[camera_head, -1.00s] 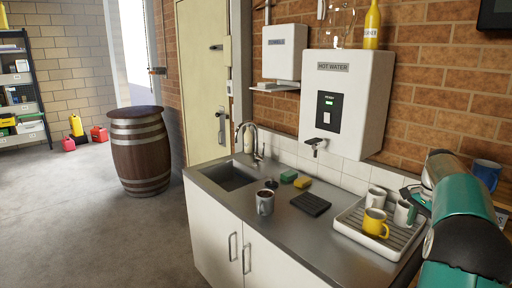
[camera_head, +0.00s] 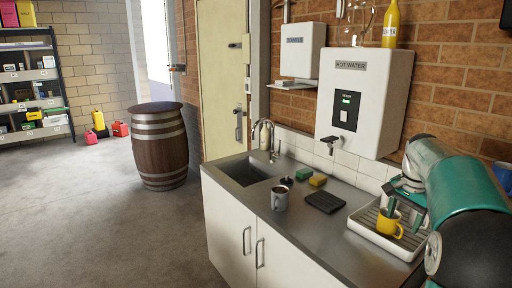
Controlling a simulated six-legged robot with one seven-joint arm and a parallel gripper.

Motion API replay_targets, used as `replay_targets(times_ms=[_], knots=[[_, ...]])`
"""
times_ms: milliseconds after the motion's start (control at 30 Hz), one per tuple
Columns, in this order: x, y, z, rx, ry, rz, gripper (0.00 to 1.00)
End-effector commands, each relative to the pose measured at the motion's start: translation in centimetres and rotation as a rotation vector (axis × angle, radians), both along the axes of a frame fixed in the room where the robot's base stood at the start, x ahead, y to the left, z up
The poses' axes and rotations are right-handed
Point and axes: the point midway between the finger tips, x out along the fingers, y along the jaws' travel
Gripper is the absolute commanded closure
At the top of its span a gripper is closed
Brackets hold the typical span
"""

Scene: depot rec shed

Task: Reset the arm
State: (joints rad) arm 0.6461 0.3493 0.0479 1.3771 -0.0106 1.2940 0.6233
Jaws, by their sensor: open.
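My teal and white arm (camera_head: 465,195) is bent at the right side of the view, in front of the sink counter's right end. My gripper (camera_head: 402,207) is partly visible above the drying tray (camera_head: 372,241), small and partly hidden by my arm. It is open, and I see nothing held in it. A yellow mug (camera_head: 389,227) stands in the tray just below and beside the gripper; whether they touch is unclear.
On the steel counter (camera_head: 292,215) are a grey mug (camera_head: 279,199), a black mat (camera_head: 325,202) and sponges (camera_head: 304,175). A hot water unit (camera_head: 374,100) hangs above. A barrel (camera_head: 158,146) stands left of the door.

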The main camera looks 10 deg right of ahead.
Motion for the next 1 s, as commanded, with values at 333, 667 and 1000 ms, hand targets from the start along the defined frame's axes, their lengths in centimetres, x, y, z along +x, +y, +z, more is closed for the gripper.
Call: replay_targets(times_ms=[333,667,1000], knots=[[-4.5,15.3,4.0,-0.105,-0.087,0.409,0.39],[-12.5,26.4,3.1,-0.202,-0.181,0.789,0.39],[-20.7,33.1,-1.4,-0.290,-0.283,1.129,0.39]])
